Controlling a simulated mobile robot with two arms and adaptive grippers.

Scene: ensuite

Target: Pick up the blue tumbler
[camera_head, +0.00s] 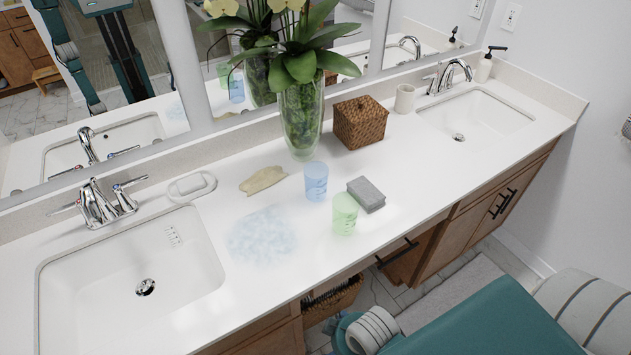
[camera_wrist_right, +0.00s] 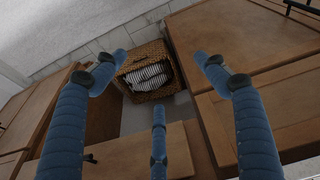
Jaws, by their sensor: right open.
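The blue tumbler (camera_head: 316,181) is translucent and stands upright on the white counter, in front of the glass vase of plants. A translucent green tumbler (camera_head: 344,214) stands just in front of it and to the right, apart from it. My right gripper (camera_wrist_right: 160,75) shows in the right wrist view with its blue fingers spread and nothing between them. It points down towards the floor and a wicker basket, away from the counter top. In the head view my right arm is at the lower right, below the counter edge. My left gripper is not in view.
A grey sponge (camera_head: 366,194) lies right of the blue tumbler, a tan cloth (camera_head: 263,180) to its left. The glass vase (camera_head: 301,118) and a wicker box (camera_head: 361,122) stand behind. A bluish smear (camera_head: 262,236) marks the counter. Sinks lie at both ends.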

